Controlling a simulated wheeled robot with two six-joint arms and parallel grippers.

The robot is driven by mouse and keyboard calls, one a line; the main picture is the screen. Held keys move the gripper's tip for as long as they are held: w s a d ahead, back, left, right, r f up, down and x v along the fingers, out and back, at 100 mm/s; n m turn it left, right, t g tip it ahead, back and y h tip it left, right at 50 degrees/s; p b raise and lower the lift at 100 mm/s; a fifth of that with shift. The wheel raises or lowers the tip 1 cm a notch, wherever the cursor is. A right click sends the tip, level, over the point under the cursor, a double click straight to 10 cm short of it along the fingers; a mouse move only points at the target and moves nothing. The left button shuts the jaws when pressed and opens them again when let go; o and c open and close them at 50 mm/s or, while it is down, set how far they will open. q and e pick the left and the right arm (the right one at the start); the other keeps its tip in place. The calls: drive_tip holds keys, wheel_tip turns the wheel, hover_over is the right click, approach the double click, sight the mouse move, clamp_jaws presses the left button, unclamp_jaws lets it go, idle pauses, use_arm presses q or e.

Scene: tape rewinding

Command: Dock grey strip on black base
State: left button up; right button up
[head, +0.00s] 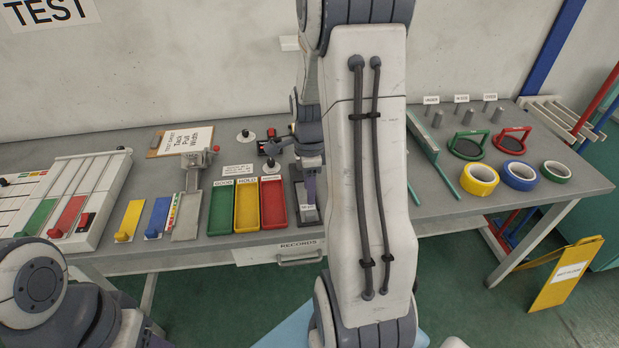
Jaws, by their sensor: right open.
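My right gripper (309,178) points down at the middle of the bench, partly hidden behind my own arm. It is open. Below it a dark base (299,200) with a small white label stands at the right of the coloured trays. A small purplish-grey piece shows at the fingertips; I cannot tell whether it is a finger or a strip. A grey plate (187,226) lies in front of a metal clamp with a red knob, left of the trays. I cannot tell which piece is the grey strip. My left gripper is out of view; only its arm shows at lower left.
Green (222,208), yellow (247,206) and red (273,202) trays stand at the bench's middle. Tape rolls, yellow (479,180), blue (519,176) and green (556,171), lie at right. A white panel (98,198) with coloured sliders fills the left. My arm hides the bench's centre right.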

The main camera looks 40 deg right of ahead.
drive_tip(key=s+a+r+n, duration=0.1)
drive_tip(key=a+r+n, duration=0.4)
drive_tip(key=a, duration=0.4)
drive_tip(key=a+r+n, duration=0.2)
drive_tip(key=a+n, duration=0.6)
drive_tip(key=a, duration=0.1)
drive_tip(key=s+a+r+n+y, duration=0.1)
drive_tip(key=s+a+n, duration=1.2)
drive_tip(key=n, duration=0.5)
drive_tip(key=shift+s+r+n, duration=0.35)
drive_tip(key=shift+s+n, duration=0.05)
drive_tip(key=shift+s, duration=0.75)
